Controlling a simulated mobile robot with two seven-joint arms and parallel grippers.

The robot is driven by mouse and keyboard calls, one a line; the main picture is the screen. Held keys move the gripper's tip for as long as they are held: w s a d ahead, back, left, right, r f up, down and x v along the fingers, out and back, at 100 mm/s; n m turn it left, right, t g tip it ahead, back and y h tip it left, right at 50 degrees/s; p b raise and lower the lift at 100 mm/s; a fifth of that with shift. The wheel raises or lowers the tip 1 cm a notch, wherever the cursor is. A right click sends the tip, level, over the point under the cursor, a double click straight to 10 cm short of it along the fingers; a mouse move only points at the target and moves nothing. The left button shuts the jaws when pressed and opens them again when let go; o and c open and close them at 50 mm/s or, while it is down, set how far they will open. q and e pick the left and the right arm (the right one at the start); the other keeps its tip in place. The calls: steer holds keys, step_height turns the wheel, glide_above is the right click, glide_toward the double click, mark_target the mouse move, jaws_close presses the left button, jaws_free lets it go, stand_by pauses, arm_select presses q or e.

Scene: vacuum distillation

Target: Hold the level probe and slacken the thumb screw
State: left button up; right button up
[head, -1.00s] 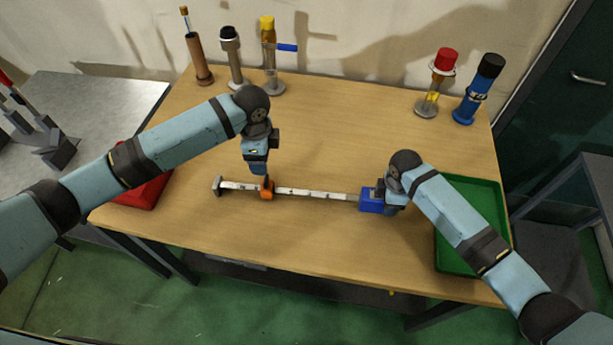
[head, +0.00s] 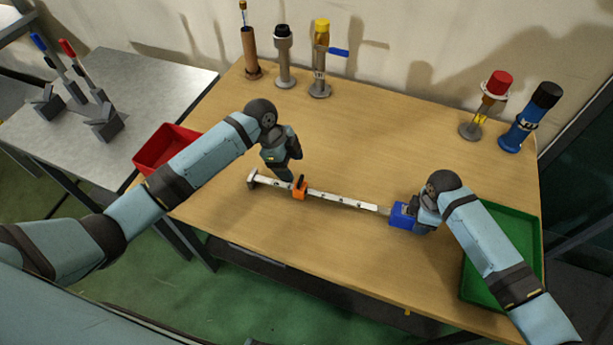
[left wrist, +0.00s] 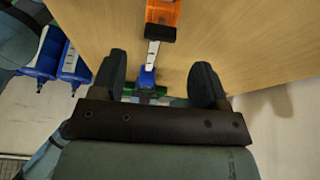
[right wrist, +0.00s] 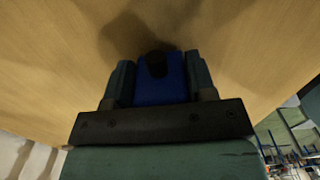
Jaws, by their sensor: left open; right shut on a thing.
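The level probe is a long white marked rod (head: 342,199) with a dark foot (head: 252,179) at its left end and a blue block (head: 402,215) at its right end. An orange slider (head: 299,190) sits around the rod, with a dark thumb screw (head: 302,179) on top. My left gripper (head: 287,177) is open and empty, just left of the screw and apart from it. In the left wrist view the slider (left wrist: 163,13) lies beyond the open fingers. My right gripper (head: 417,215) is shut on the blue block, which also shows between its fingers (right wrist: 160,85).
A green tray (head: 515,250) lies at the right table edge, by my right arm. A red bin (head: 165,148) is at the left. Several upright instruments, including a blue cylinder (head: 528,118), stand along the back. The table middle behind the rod is clear.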

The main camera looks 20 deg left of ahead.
mark_target(300, 179)
arm_select(q)
steer(key=x, duration=0.5)
steer(key=shift+d+f, duration=0.1)
steer(key=shift+f, duration=0.25)
steer(key=c, duration=0.9)
steer(key=shift+c, duration=0.2)
